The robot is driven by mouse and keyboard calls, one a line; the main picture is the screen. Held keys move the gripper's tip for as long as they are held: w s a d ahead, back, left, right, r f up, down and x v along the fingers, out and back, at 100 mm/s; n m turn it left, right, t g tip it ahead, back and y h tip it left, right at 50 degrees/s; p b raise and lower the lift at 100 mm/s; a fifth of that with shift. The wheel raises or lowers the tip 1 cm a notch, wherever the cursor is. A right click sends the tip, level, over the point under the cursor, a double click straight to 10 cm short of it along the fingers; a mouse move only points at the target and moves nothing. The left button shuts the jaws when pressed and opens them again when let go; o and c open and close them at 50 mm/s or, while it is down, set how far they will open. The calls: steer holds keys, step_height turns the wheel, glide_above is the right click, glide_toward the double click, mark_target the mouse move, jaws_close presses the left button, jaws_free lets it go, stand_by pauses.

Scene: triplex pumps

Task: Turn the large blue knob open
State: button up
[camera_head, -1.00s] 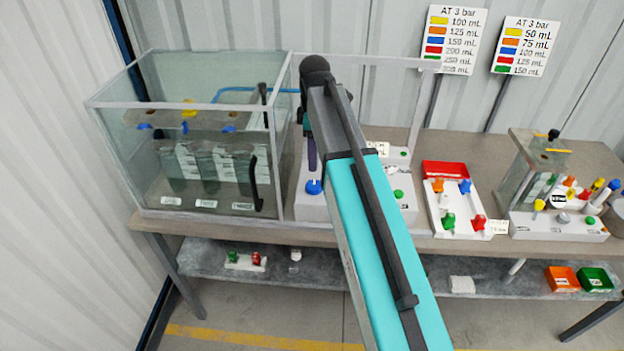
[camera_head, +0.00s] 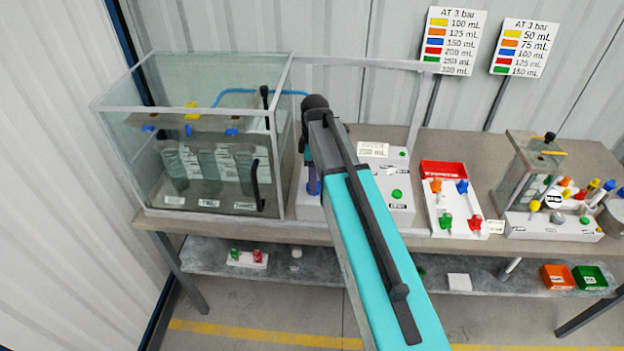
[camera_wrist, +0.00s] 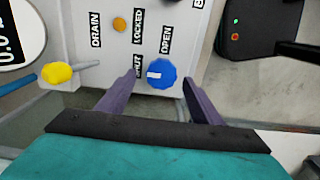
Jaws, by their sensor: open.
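The large blue knob (camera_wrist: 161,74) is round with a white mark on its face, on a white panel in the wrist view. The mark points left, toward the label SHUT; labels LOCKED and OPEN stand above the knob. My gripper (camera_wrist: 160,88) is open, with one purple finger on each side of the knob. The right finger is close to the knob's rim, the left a little farther off; I cannot tell whether either touches. In the head view my gripper (camera_head: 313,180) points down over the white pump panel, and the arm and fingers hide the knob there.
A yellow knob (camera_wrist: 57,74) with a lever sits left on the panel, and a small orange knob (camera_wrist: 121,24) is above. A glass tank (camera_head: 200,140) stands left of my arm. A tray with coloured valves (camera_head: 455,205) is to the right.

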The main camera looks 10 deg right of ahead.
steer(key=shift+f+p, duration=0.3)
steer(key=shift+f, duration=0.75)
